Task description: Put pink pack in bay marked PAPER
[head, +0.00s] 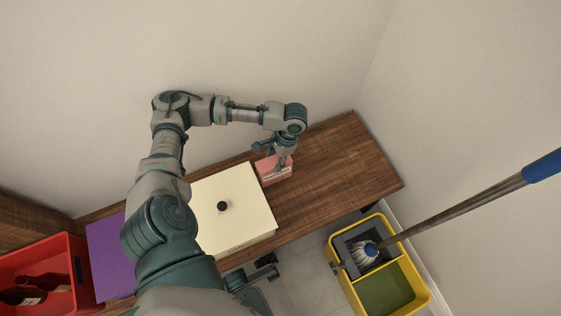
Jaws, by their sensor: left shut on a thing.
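The pink pack (274,176) is on or just above the wooden counter, right beside the cream box. My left gripper (281,162) is over it from above, shut on it; the fingers hide part of its top. The cream box (247,211) has a flat lid with a dark knob, and small lettering on its front edge that I cannot read. A purple box or panel (106,248) is to its left, partly behind my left arm. No PAPER marking is legible. My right gripper (257,278) shows partly at the counter's front edge; its opening is unclear.
The wooden counter (340,160) is bare right of the pack. A red crate (70,262) with dark bottles stands at the far left. A yellow mop bucket (417,281) stands on the floor at the right, its mop handle (455,211) slanting up. Walls close off the back and right.

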